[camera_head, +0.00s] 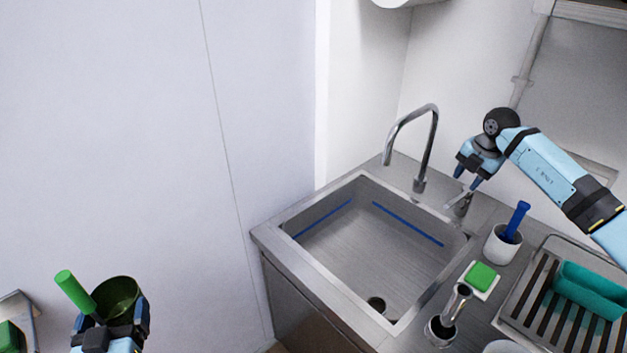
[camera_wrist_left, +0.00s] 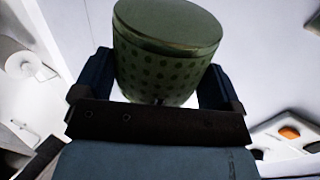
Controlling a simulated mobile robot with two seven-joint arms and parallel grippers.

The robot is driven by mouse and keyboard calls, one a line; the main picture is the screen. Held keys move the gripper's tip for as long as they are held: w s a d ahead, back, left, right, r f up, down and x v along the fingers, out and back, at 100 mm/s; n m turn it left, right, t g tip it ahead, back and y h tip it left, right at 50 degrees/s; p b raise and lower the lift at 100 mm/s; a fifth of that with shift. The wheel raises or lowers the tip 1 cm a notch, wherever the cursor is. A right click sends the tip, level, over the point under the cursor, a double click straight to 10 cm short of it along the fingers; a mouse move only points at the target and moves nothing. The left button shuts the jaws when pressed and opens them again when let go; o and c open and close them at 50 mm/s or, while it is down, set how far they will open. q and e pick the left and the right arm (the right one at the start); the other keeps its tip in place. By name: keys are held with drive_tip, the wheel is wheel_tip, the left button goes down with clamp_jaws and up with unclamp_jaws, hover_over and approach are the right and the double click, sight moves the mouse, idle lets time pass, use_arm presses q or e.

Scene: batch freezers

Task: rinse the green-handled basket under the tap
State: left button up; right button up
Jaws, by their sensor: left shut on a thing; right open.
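The green-handled basket is a dark green cup (camera_head: 118,296) with a bright green handle (camera_head: 76,291) pointing up and left. It is at the lower left in the head view, well left of the sink. My left gripper (camera_head: 111,327) is shut on it. In the left wrist view the perforated basket (camera_wrist_left: 165,60) sits between the jaws. The tap (camera_head: 435,130) arches over the back of the sink (camera_head: 345,250). Its lever (camera_head: 462,203) stands at the right of the spout. My right gripper (camera_head: 467,179) is open just above the lever; contact cannot be told. No water stream shows.
Right of the sink stand a white cup with a blue-handled tool (camera_head: 502,244), a green sponge (camera_head: 481,276), a metal item (camera_head: 449,315) and a drying rack (camera_head: 535,290) with a teal object (camera_head: 590,290). The basin is empty. A wall is behind the basket.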

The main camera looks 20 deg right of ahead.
sight(451, 202)
use_arm(q)
wheel_tip(451, 202, up, 2)
drive_tip(key=shift+s+r+p, duration=0.1)
drive_tip(key=shift+r+p, duration=0.1)
drive_tip(key=shift+p, duration=0.8)
use_arm(e)
drive_tip(key=f, duration=0.3)
drive_tip(key=w+f, duration=0.1)
drive_tip(key=f, duration=0.3)
drive_tip(key=a+f, duration=0.1)
drive_tip(key=f, duration=0.2)
drive_tip(key=shift+w+f, duration=0.2)
drive_tip(key=shift+w, duration=0.2)
clamp_jaws()
